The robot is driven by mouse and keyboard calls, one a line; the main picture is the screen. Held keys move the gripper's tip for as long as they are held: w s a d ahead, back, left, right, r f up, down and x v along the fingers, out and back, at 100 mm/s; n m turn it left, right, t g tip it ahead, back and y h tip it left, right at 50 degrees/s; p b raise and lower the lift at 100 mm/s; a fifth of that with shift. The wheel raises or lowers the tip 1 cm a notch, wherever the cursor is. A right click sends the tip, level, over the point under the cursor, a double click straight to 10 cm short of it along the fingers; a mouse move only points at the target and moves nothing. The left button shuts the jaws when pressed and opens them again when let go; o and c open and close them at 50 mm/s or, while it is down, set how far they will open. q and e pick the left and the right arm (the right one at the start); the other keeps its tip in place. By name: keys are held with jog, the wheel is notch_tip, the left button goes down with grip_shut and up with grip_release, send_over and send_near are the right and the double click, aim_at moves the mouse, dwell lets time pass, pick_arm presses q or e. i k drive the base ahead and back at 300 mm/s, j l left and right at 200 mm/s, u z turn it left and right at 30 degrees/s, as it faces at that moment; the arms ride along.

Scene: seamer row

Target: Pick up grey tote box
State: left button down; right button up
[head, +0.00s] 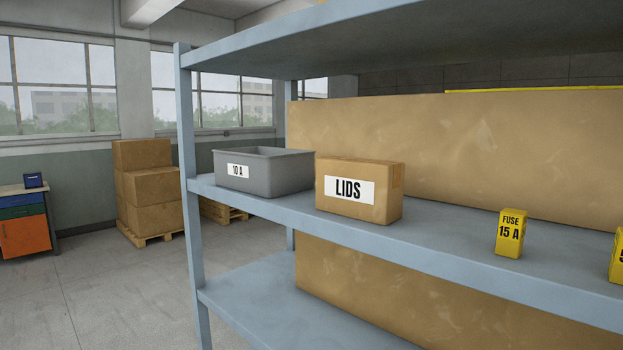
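The grey tote box (290,173) stands upright on the middle shelf of a blue-grey rack, near the shelf's left end. It is open at the top and has a white label reading "10 A" on its front. What lies inside it cannot be seen. Neither of my grippers shows in the head view.
The rack's shelf (440,237) has bare room between the LIDS box and a yellow "FUSE 15 A" block (510,246). A rack post (187,130) rises left of the tote. Stacked cartons (150,187) and a workbench (22,240) stand behind, left. Floor (110,290) is clear.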

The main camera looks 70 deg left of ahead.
aim_at(270, 173)
jog(key=u, duration=2.65)
jog(key=l, duration=0.2)
jog(key=k+z, duration=0.05)
jog(key=k, duration=0.05)
